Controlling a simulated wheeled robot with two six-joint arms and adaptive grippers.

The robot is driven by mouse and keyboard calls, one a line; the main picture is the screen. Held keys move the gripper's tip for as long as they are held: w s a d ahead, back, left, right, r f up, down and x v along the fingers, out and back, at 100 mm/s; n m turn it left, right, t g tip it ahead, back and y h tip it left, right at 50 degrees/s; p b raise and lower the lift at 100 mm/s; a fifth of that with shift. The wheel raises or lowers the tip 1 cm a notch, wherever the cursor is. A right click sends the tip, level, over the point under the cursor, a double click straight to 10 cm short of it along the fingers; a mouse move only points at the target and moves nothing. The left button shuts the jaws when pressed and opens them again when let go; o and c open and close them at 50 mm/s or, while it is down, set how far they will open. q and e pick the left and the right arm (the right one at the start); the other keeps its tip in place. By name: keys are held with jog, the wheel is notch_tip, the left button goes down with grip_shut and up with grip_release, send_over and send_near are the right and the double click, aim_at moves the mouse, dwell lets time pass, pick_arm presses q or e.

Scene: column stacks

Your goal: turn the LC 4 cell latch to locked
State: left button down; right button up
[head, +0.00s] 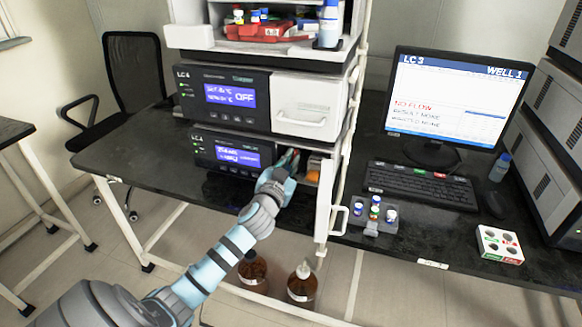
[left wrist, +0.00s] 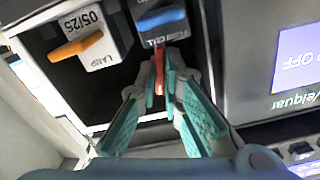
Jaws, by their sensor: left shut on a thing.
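The LC 4 unit (head: 230,151) is the lower instrument in the head view, and its compartment on the right is open. In the left wrist view, the narrow red cell latch (left wrist: 160,78) is beside a flow cell block with a blue handle (left wrist: 162,20). My left gripper (head: 287,163) reaches into the compartment. In the left wrist view its teal-padded fingers (left wrist: 165,82) are closed on the red latch. The fingers hide much of the latch, so I cannot tell its exact position. My right gripper is not in view.
A lamp block with an orange handle (left wrist: 77,47) sits beside the flow cell. The open white door (head: 325,200) stands right of my left gripper. A vial holder (head: 373,214) and keyboard (head: 420,184) are on the bench right.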

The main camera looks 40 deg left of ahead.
pick_arm(q)
jog(key=shift+f+n+b, duration=0.15)
jog(key=shift+n+b, duration=0.5)
jog(key=shift+n, duration=0.95)
jog(key=c, duration=1.7)
grip_release()
jog(key=v, duration=1.2)
